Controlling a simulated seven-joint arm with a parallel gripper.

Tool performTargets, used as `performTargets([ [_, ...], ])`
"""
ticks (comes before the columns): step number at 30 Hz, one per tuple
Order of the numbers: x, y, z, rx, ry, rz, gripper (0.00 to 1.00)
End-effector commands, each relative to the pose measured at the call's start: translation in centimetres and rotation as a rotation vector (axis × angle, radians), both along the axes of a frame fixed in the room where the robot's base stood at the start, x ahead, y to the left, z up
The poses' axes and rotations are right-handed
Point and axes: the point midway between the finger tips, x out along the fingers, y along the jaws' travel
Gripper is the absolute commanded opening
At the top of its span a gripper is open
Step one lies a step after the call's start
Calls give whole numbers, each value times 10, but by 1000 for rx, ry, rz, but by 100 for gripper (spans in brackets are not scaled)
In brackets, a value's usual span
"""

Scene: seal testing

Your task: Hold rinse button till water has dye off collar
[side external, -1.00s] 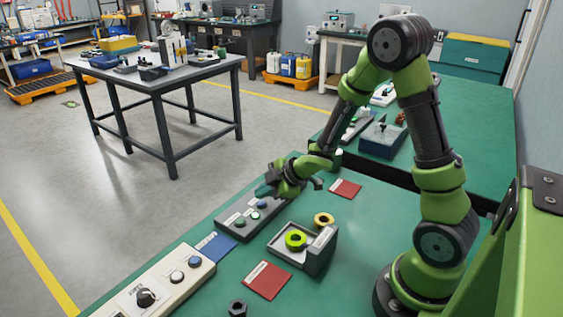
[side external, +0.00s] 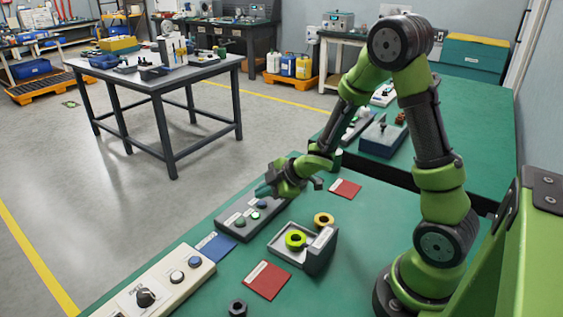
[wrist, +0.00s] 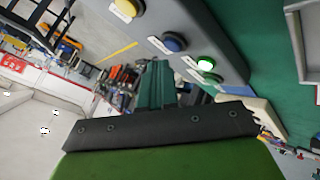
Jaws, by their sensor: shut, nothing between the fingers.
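The grey button panel (side external: 236,226) lies along the table's left edge. In the wrist view it carries a yellow button (wrist: 127,9), a blue button (wrist: 173,42) and a glowing green button (wrist: 206,64), each with a white label too blurred to read. A bright yellow-green collar (side external: 296,240) lies in the grey tray (side external: 283,255). My gripper (side external: 263,191) is shut and empty over the panel's far part. Its teal fingers show in the wrist view (wrist: 156,72), beside the blue button. I cannot tell whether they touch a button.
A blue card (side external: 215,246) and a cream control box (side external: 160,283) sit nearer. A dark nut (side external: 238,308) lies at the front.

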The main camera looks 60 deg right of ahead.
Motion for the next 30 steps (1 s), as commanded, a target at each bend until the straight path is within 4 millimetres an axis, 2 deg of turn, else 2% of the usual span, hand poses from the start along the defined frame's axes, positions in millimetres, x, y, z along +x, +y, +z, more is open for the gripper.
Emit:
performTargets([
  [16, 0, 0, 0, 0, 0, 0, 0],
  [30, 0, 0, -9, 0, 0, 0, 0],
])
